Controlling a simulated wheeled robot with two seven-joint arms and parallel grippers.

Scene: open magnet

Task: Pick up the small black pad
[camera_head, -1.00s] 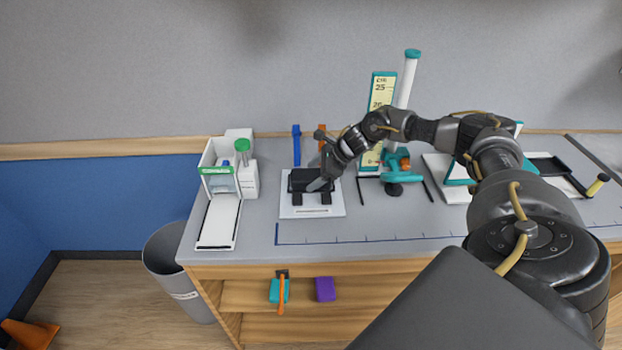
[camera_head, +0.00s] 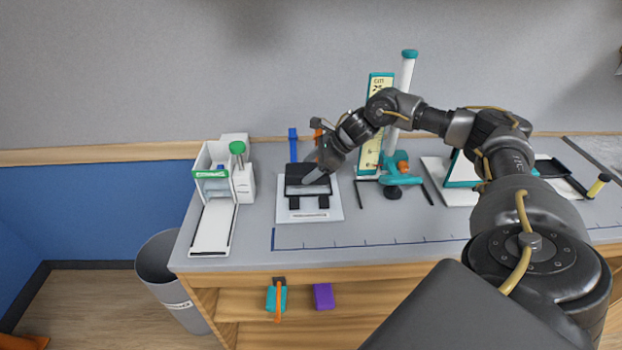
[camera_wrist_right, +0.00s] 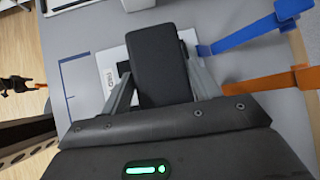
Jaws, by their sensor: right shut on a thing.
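The small black pad (camera_head: 306,174) is a dark flat slab, raised a little above a white plate with black stand pieces (camera_head: 323,203). My right gripper (camera_head: 318,174) reaches it from the upper right and is shut on it. In the right wrist view the pad (camera_wrist_right: 158,58) sits between the two grey fingers of the gripper (camera_wrist_right: 163,85). The pad partly hides the white plate (camera_wrist_right: 108,66) behind it. My left gripper is not in the head view.
A teal-based stand (camera_head: 398,172) with a white column is on the right. A white dispenser (camera_head: 212,228) stands on the left. The front of the grey bench (camera_head: 370,222) is clear.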

